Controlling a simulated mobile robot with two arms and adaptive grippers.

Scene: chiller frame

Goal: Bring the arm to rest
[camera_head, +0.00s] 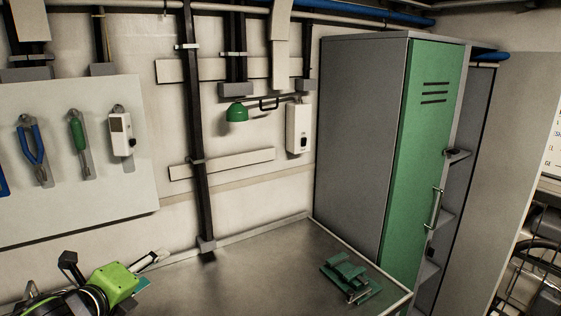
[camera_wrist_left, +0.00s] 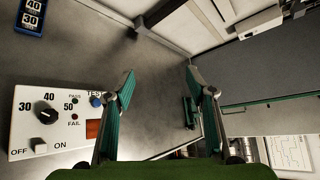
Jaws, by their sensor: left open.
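My left arm comes in at the bottom left of the head view, with dark cables around its wrist. Its green-bodied left gripper (camera_head: 148,270) is over the left part of the metal bench (camera_head: 235,278). In the left wrist view the two teal-padded fingers of the left gripper (camera_wrist_left: 162,95) stand wide apart with nothing held between them. My right gripper is in neither view.
A green vise (camera_head: 350,278) sits at the bench's right end. A grey locker (camera_head: 365,130) with a green door (camera_head: 428,150) stands beyond. Tools hang on a white wall board (camera_head: 70,200). A white tester box (camera_wrist_left: 48,122) lies left of the fingers in the wrist view.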

